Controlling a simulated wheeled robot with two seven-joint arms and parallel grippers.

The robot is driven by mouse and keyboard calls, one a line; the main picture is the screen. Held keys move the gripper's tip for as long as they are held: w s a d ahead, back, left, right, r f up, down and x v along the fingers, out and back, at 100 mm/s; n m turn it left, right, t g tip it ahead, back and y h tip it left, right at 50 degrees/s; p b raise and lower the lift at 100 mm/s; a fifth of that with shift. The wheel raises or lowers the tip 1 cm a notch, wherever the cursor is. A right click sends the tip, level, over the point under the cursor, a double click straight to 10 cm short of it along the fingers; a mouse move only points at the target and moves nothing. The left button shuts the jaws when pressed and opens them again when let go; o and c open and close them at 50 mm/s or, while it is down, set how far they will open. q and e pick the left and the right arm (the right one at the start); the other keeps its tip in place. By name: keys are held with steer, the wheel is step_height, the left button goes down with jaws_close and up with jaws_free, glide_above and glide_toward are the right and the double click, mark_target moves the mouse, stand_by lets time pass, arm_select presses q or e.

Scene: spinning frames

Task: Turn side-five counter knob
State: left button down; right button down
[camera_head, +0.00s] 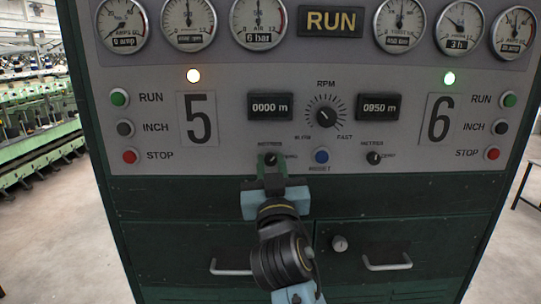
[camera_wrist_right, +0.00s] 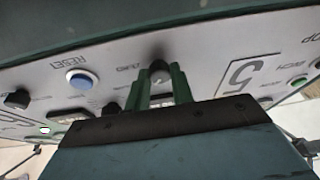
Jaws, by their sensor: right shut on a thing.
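The side-five counter knob (camera_head: 270,159) is a small black knob below the "0000 m" counter (camera_head: 270,106), on the side marked 5. My right gripper (camera_head: 270,173) reaches up to it from below and is shut on it. In the right wrist view the two green fingers (camera_wrist_right: 158,82) stand on either side of the knob (camera_wrist_right: 159,70). The fingers hide part of the knob and its label. My left gripper is not in view.
A blue reset button (camera_head: 321,156) sits just right of the held knob, with the side-six counter knob (camera_head: 374,157) beyond it. The large RPM dial (camera_head: 326,118) is above. Drawer handles (camera_head: 387,262) stick out below. Side 5 buttons (camera_head: 125,128) are at left.

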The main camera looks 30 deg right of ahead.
steer(key=n+y+p, duration=0.1)
steer(key=n+p, duration=0.1)
steer(key=n+y+p, duration=0.1)
steer(key=n+p, duration=0.1)
steer(key=n, duration=0.1)
steer(key=n+y+p, duration=0.1)
steer(key=n+p, duration=0.1)
steer(key=shift+d+r+t, duration=0.1)
steer(key=shift+r+t, duration=0.15)
steer(key=shift+t, duration=0.05)
steer(key=shift+f+n+y+p, duration=0.15)
steer(key=shift+n+y+p, duration=1)
steer(key=shift+n, duration=0.85)
steer(key=c, duration=1.2)
jaws_free()
steer(key=shift+s, duration=0.1)
